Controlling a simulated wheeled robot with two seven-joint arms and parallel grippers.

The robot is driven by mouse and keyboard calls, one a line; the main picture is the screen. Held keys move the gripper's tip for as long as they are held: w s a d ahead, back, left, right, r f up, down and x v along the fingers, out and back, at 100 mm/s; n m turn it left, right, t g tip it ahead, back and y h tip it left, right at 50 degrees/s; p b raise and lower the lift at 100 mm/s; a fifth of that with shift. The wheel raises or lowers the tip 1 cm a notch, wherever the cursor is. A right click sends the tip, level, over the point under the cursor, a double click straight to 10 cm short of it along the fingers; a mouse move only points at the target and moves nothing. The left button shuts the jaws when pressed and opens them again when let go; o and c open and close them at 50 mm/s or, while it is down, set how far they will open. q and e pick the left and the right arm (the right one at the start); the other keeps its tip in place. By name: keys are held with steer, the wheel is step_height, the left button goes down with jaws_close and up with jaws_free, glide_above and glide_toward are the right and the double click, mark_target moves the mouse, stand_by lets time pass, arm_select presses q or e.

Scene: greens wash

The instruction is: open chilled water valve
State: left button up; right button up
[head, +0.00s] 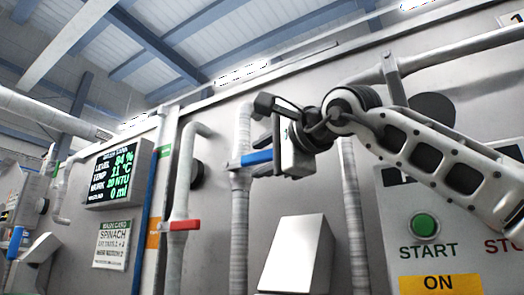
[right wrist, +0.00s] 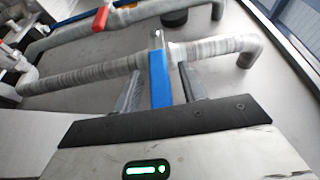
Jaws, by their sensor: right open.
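The valve with the blue lever (head: 256,157) sits on a vertical wrapped pipe (head: 241,205) in the middle of the head view. Its lever points right, crosswise to the pipe. My right gripper (head: 264,138) is at this lever, its arm coming in from the right. In the right wrist view the blue lever (right wrist: 159,82) lies between the two open fingers (right wrist: 162,72), with gaps at both sides. The fingers do not appear to grip it. My left gripper is not in view.
A red lever (head: 180,225) crosses the pipe to the left. A lit display (head: 113,173) and a spinach wash card (head: 112,243) are further left. A slanted grey box (head: 296,255) stands below my gripper. A green START button (head: 424,226) is at the right.

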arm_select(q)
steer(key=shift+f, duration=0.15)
arm_select(e)
steer(key=shift+w+a, duration=0.15)
steer(key=shift+w, duration=0.1)
